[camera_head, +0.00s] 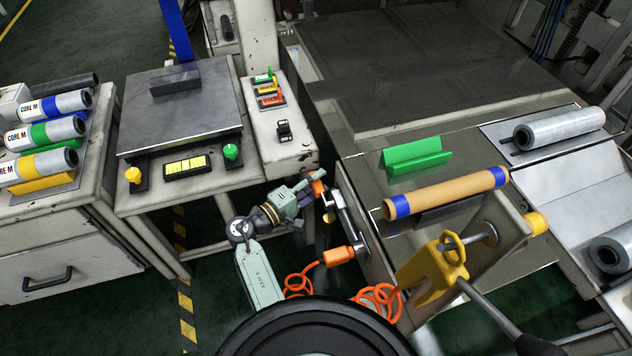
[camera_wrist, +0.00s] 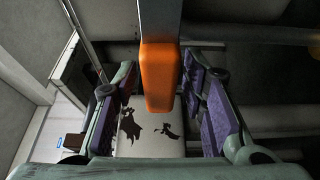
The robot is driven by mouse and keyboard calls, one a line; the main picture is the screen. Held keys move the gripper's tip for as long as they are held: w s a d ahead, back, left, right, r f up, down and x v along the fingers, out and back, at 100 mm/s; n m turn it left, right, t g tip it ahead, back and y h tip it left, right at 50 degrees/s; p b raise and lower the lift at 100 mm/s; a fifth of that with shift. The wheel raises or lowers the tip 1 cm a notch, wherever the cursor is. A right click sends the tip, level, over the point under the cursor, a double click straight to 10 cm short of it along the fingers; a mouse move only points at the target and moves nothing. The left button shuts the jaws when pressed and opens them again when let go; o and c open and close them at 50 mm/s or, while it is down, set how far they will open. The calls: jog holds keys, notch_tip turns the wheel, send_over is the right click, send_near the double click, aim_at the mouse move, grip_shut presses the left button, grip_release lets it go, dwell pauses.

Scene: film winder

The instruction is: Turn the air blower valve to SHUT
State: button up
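An orange-tipped grey lever, which looks like the air blower valve handle (camera_head: 319,188), is on the side of the winder frame. In the wrist view the orange grip (camera_wrist: 160,75) lies between the two purple-padded fingers of my gripper (camera_wrist: 158,100), with visible gaps on both sides. My gripper is open around the grip. In the head view my gripper (camera_head: 306,192) is at the lever's orange end, and part of it hides the grip. An orange fitting (camera_head: 338,256) with coiled orange hose (camera_head: 380,299) is below. I cannot read any SHUT marking.
A bench with a grey plate (camera_head: 180,110) and green and yellow knobs is to the left. A control box with several buttons (camera_head: 268,98) stands behind my gripper. A tan roll (camera_head: 445,193) and yellow clamp (camera_head: 433,272) are to the right.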

grip_shut()
dwell(0.6)
